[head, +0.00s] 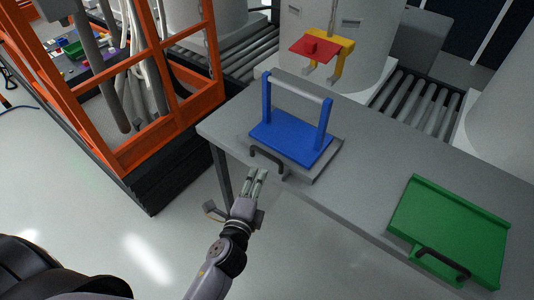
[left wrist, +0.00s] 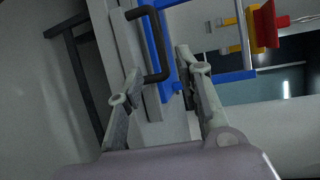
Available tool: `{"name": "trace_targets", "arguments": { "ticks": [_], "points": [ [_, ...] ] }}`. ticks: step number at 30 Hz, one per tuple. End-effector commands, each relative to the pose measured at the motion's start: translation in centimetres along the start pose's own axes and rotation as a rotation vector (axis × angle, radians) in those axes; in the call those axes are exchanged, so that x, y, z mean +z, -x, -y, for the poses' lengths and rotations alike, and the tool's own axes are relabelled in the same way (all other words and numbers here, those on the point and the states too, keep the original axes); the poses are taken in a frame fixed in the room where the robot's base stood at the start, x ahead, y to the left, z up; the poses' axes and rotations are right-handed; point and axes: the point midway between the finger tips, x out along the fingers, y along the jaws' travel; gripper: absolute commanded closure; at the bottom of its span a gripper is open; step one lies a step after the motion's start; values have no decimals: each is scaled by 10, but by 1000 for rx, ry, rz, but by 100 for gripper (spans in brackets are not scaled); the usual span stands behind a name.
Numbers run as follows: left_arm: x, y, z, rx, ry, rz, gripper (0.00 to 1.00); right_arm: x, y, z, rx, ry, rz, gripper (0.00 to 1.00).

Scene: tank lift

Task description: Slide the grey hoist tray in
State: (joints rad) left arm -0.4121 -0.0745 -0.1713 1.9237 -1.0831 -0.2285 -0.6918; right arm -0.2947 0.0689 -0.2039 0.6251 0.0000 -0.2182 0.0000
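The grey hoist tray (head: 326,170) lies on the grey table, its front edge near the table's front edge. A blue frame (head: 290,140) with two posts and a grey crossbar stands on it. The tray's black handle (head: 267,155) sticks out at the front; it also shows in the left wrist view (left wrist: 155,45). My left gripper (head: 257,174) is just in front of the handle. In the left wrist view its two fingers (left wrist: 157,72) are apart, with the handle ahead between them; contact cannot be told. My right gripper is not in view.
A green tray (head: 455,225) with a black handle lies on the table (head: 370,195) at the right. A red and yellow hook piece (head: 322,50) hangs behind the blue frame. An orange railing (head: 170,90) stands at the left. Roller conveyors and white tanks are behind.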

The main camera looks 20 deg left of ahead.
Motion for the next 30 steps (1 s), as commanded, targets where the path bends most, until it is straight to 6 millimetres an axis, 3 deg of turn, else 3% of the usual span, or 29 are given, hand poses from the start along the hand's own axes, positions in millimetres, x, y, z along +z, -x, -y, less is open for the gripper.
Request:
{"name": "trace_targets", "arguments": {
  "ticks": [9, 15, 21, 30],
  "points": [
    [0, -71, 2, -2, 0, 1, 67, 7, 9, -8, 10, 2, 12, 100],
    [0, -103, 0, 0, 2, 0, 67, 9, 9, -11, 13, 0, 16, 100],
    [0, -117, -1, 1, 2, 0, 67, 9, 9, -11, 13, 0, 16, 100],
    [0, -118, 0, 1, 1, 0, 68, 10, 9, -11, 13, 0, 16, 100]
  ]
}}
